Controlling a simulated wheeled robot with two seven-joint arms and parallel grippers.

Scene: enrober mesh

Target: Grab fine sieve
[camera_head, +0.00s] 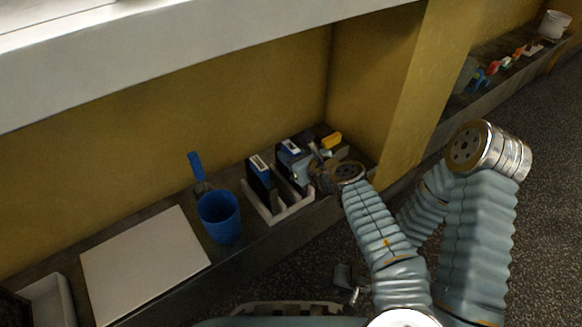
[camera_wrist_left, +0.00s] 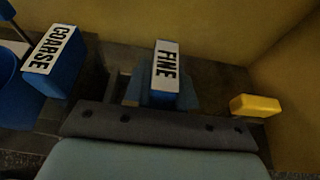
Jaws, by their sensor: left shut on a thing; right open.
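The fine sieve (camera_head: 290,147) shows as a dark blue block with a white top label, to the right of the coarse one. The left wrist view reads FINE on its label (camera_wrist_left: 166,68). The sieve's lower part is hidden by the gripper. My right gripper (camera_head: 348,283) shows partly at the lower middle of the head view, low in front of the shelf, open and apart from the sieves.
The coarse sieve (camera_head: 260,166) stands close to the left in a white holder (camera_head: 284,213). A blue cup (camera_head: 220,217), a blue-handled tool (camera_head: 196,168) and a white board (camera_head: 145,262) lie further left. A yellow block (camera_wrist_left: 255,105) and the yellow wall are close on the right.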

